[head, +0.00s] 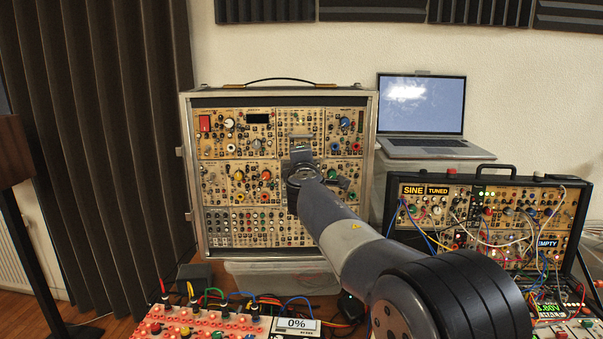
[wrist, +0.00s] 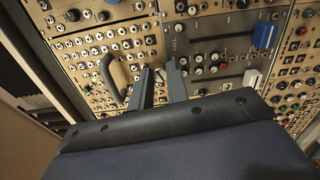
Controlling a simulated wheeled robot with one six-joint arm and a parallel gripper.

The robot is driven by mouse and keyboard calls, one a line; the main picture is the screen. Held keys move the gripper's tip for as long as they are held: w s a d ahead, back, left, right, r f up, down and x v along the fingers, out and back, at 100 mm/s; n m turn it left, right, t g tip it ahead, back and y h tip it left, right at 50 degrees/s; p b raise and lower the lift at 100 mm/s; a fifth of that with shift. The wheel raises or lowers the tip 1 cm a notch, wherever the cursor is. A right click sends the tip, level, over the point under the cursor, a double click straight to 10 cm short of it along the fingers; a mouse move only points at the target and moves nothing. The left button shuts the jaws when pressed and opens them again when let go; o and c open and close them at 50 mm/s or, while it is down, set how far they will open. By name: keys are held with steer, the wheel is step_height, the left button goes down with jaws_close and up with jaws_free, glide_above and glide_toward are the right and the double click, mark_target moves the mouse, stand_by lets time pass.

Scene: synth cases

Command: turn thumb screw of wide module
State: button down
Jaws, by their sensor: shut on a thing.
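My gripper (wrist: 158,69) reaches the panel of the tall modular case (head: 187,180), and its two fingers are shut on a small light thumb screw (wrist: 160,75). The screw sits at the left edge of a wide grey module (wrist: 236,46), which carries dark knobs, a blue cap and a white slider. In the head view my gripper (head: 303,168) is in front of the middle of the case. My arm and gripper hide part of the panel there, and the screw cannot be made out in that view.
A curved handle (wrist: 116,76) stands out just left of my fingers. A laptop (head: 422,110) is right of the case. A second, patched case (head: 480,178) with cables stands at right. A red-knobbed panel (head: 205,325) and a 0% display (head: 296,324) are in front.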

steer(key=shift+f+m+b, duration=0.15)
steer(key=shift+m+b, duration=2.75)
steer(key=shift+m, duration=1.2)
steer(key=shift+f+m+b, duration=0.1)
steer(key=shift+m+b, duration=2.8)
steer(key=shift+m, duration=1.2)
steer(key=c, duration=1.3)
jaws_free()
steer(key=shift+r, duration=0.1)
steer(key=shift+c, duration=0.2)
steer(key=s+d+b, duration=0.1)
steer(key=s+b, duration=0.2)
steer(key=s, duration=0.7)
steer(key=shift+s, duration=0.4)
steer(key=shift+w, duration=0.1)
